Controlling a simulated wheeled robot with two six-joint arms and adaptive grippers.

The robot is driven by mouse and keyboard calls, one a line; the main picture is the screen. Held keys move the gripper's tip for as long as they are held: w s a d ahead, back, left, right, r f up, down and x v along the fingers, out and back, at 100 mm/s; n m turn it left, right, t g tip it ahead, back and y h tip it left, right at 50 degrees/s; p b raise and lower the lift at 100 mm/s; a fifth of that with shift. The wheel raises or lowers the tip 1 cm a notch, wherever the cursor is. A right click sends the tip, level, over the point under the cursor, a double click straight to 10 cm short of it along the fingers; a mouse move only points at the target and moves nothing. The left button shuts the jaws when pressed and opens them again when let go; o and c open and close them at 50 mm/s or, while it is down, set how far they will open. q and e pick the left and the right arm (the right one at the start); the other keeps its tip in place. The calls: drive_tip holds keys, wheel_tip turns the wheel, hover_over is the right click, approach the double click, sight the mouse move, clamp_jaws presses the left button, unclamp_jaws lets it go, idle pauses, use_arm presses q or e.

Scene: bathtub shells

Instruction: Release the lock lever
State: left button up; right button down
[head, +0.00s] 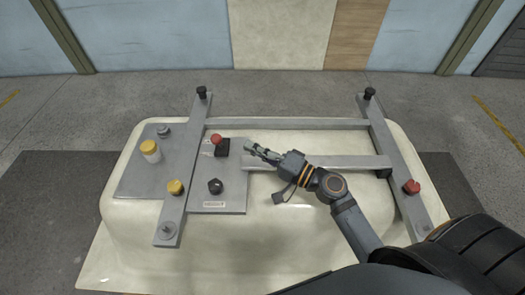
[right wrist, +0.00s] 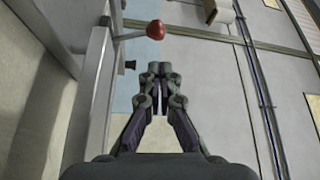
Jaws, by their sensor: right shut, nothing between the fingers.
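The lock lever shows as a red ball knob (head: 216,139) on a black base (head: 222,150), on the grey plate at the left of the metal frame. In the right wrist view the red knob (right wrist: 155,30) sits on a thin rod, beyond the fingertips. My right gripper (head: 248,145) comes in from the right and points left toward the lever. Its fingers (right wrist: 158,75) are shut and empty, with a gap between them and the knob. My left gripper is out of view.
The metal frame (head: 290,123) lies across the upturned cream tub (head: 290,235). A black knob (head: 215,186) stands just below the lever. Yellow-topped parts (head: 150,150) (head: 175,187) are farther left, and another red knob (head: 411,187) is at the right. Bare floor surrounds the tub.

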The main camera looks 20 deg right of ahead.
drive_tip(key=shift+v, duration=1.55)
drive_tip(key=shift+w+r, duration=0.1)
drive_tip(key=shift+r, duration=0.05)
